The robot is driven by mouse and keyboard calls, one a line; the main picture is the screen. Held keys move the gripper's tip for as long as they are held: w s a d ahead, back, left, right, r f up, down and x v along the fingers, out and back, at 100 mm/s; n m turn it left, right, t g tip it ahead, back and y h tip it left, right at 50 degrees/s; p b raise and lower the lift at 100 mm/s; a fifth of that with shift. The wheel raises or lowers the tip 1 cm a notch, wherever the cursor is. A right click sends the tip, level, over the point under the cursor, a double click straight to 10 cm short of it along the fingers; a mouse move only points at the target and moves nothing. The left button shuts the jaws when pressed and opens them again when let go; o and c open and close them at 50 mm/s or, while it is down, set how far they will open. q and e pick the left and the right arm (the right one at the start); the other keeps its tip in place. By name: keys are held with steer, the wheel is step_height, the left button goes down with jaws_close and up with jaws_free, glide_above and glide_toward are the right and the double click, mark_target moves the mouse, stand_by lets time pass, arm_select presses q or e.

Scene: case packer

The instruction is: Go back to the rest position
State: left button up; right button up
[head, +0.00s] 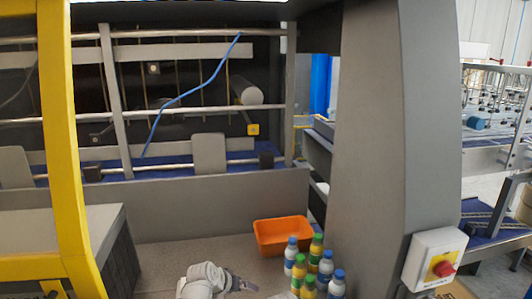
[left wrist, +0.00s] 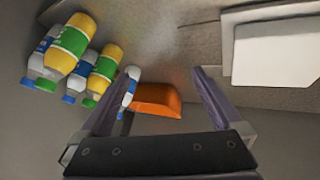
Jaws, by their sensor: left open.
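My left gripper (head: 241,284) comes in at the bottom of the head view, low over the grey surface. Its two fingers stand apart in the left wrist view (left wrist: 165,80), with nothing between them up close. An orange bin (head: 268,240) lies beyond it near the machine wall; it also shows between the fingers, farther off, in the left wrist view (left wrist: 157,102). Several bottles with blue or green caps (head: 315,250) stand to the right of the gripper, apart from it. They show at the upper left of the left wrist view (left wrist: 72,42). My right gripper is not in view.
A yellow post (head: 62,130) rises at the left and a thick grey column (head: 385,130) at the right. A box with a red knob (head: 436,262) is at the column's right. A grey box (head: 70,235) stands at the left. Bare surface lies left of the orange bin.

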arm_select(q)
steer(key=s+a+f+g+y, duration=0.2)
steer(key=s+a+g, duration=0.15)
steer(key=s, duration=0.35)
steer(key=s+a+f+g+y, duration=0.2)
steer(key=s+a+f, duration=0.1)
steer(key=s+a, duration=0.3)
steer(key=s+d+f+m+g+y+b, duration=0.1)
steer(key=s+d+f+m+b, duration=0.2)
steer(key=s+d+f+b, duration=0.5)
steer(key=d+f+b, duration=0.1)
steer(key=d+b, duration=0.1)
steer(key=d, duration=0.1)
steer(key=shift+d+f, duration=0.25)
